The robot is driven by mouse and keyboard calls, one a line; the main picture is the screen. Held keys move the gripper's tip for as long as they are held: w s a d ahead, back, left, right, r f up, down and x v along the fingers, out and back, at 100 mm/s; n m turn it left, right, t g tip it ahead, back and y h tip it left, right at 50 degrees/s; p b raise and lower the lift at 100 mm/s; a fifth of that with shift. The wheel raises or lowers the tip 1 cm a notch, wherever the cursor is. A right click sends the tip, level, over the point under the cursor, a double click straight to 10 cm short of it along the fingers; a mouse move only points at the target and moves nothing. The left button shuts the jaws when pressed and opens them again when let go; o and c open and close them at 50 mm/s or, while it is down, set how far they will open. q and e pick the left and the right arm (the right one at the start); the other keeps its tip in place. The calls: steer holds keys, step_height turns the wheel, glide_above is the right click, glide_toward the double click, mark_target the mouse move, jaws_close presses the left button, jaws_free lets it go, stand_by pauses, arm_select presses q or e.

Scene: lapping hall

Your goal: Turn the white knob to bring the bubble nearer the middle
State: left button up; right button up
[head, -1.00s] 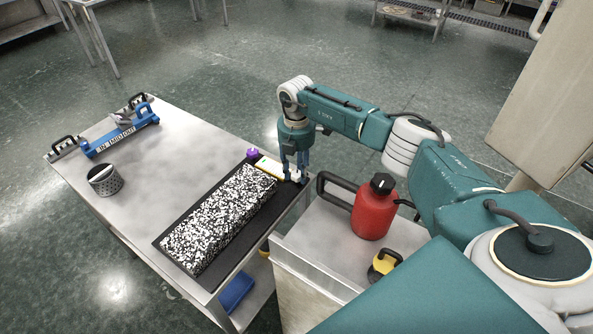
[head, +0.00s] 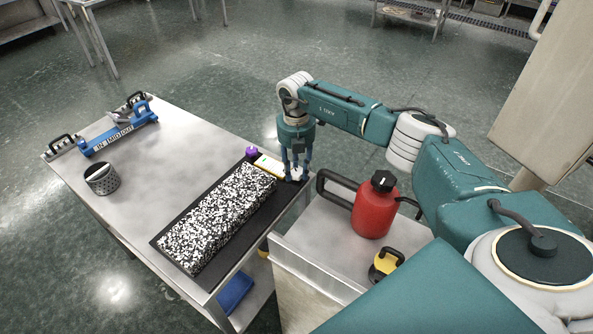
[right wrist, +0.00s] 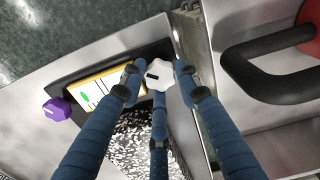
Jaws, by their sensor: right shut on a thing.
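My right gripper (head: 296,176) points down with its blue fingers closed around the white knob (right wrist: 158,73) at the corner of the dark plate. The knob is lobed with a black mark on top; in the head view the fingers partly hide it. Beside it lies a yellow-framed level (right wrist: 82,83) with a pale window and dark lines. The green bubble (right wrist: 84,98) sits off the middle, toward the end by the purple knob (right wrist: 56,108). The level also shows in the head view (head: 268,166), too small there to read. My left gripper is out of view.
A black-and-white speckled block (head: 215,220) lies on the black plate (head: 247,240) on a steel cart (head: 160,175). A red can (head: 374,212) stands close right of my gripper. A blue tool (head: 118,130) and a dark cup (head: 102,180) stand at the left.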

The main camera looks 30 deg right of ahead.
steer(key=n, duration=0.2)
steer(key=n+b, duration=0.1)
steer(key=n, duration=0.1)
steer(key=n+b, duration=0.1)
steer(key=shift+s+a+f+n, duration=0.25)
steer(key=shift+s+f+n, duration=0.05)
steer(key=shift+n, duration=0.1)
steer(key=n+b, duration=0.1)
steer(key=n, duration=0.3)
steer(key=shift+d+b, duration=0.15)
steer(key=shift+b, duration=0.15)
steer(key=n+b, duration=0.1)
steer(key=n, duration=0.4)
steer(key=shift+s+d+n+b, duration=0.1)
steer(key=shift+n+b, duration=0.3)
steer(key=n, duration=0.2)
steer(key=n+b, duration=0.1)
steer(key=n, duration=0.1)
steer(key=shift+d+r, duration=0.1)
steer(key=shift+d, duration=0.1)
steer(key=shift+d, duration=0.1)
steer(key=o, duration=1.1)
steer(key=shift+d+r, duration=0.1)
steer(key=shift+r, duration=0.1)
